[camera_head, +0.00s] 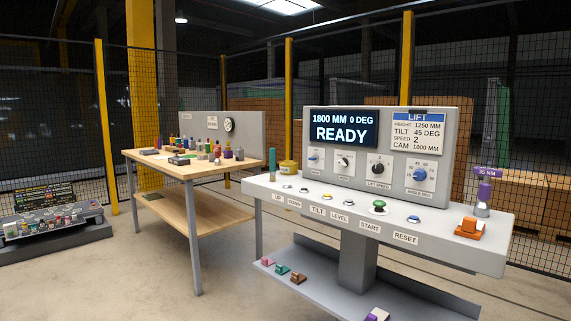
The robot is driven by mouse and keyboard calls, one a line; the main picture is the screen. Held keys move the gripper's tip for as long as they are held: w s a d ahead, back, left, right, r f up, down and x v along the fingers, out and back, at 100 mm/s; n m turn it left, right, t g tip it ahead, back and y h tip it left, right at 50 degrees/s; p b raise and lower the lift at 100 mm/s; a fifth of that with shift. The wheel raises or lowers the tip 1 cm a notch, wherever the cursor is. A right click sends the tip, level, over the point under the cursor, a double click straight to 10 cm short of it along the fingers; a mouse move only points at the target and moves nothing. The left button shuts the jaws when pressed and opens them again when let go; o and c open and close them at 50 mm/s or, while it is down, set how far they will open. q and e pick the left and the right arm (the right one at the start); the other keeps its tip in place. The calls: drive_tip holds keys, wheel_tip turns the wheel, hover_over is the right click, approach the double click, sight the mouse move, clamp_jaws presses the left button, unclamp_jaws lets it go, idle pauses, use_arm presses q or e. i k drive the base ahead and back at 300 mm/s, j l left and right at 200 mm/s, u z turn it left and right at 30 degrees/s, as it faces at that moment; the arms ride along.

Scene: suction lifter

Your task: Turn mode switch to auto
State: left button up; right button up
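The control console (365,215) stands at the right, with a row of rotary knobs on its upright panel. The display (343,128) reads 1800 MM, 0 DEG, READY. Neither of my grippers is in view.
A green START button (379,205) and other buttons line the console ledge. An orange device (469,229) and a purple-topped tool (483,195) stand at its right end. A wooden workbench (188,163) with several small items stands left.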

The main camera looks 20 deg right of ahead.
sight(344, 162)
drive_tip(key=i+z, duration=0.1)
drive_tip(key=i, duration=0.45)
drive_tip(key=i+j+z, duration=0.1)
drive_tip(key=i, duration=0.4)
drive_tip(key=i+j+z, duration=0.1)
drive_tip(key=i, duration=0.45)
drive_tip(key=j, duration=0.05)
